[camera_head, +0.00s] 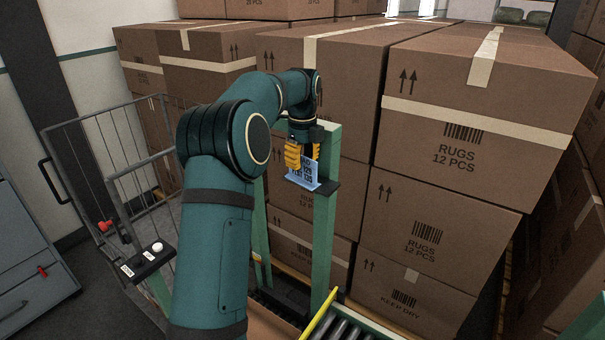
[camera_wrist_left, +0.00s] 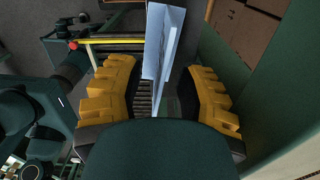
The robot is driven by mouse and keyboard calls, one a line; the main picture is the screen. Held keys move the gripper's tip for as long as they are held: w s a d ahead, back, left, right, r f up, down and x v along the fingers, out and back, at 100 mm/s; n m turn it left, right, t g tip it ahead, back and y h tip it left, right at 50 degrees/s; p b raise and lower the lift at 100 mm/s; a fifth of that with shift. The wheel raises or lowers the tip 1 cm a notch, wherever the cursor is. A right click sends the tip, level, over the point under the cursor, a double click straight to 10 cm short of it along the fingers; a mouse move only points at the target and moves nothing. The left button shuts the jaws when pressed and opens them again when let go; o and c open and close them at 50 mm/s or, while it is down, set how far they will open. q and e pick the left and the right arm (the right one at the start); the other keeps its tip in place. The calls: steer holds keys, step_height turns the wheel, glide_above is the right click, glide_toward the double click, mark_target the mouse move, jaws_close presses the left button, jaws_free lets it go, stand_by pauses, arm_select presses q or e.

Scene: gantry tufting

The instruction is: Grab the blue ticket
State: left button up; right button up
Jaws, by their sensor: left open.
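The blue ticket (camera_head: 303,175) is a pale blue printed card standing upright in a small dark holder (camera_head: 313,186) on a green post. My left gripper (camera_head: 303,157), with yellow ridged fingers, is at the ticket from above, and its fingers hide part of the card. In the left wrist view the ticket (camera_wrist_left: 163,45) shows edge-on between the two open fingers, with gaps visible on both sides near their tips. My right gripper is in neither view.
Stacked cardboard boxes (camera_head: 455,150) labelled rugs stand close behind the post and to the right. A wire mesh cart (camera_head: 130,150) is on the left. A roller conveyor (camera_head: 350,325) with a yellow edge lies below the post.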

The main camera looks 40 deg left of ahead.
arm_select(q)
jaws_close()
steer(key=shift+r, duration=0.1)
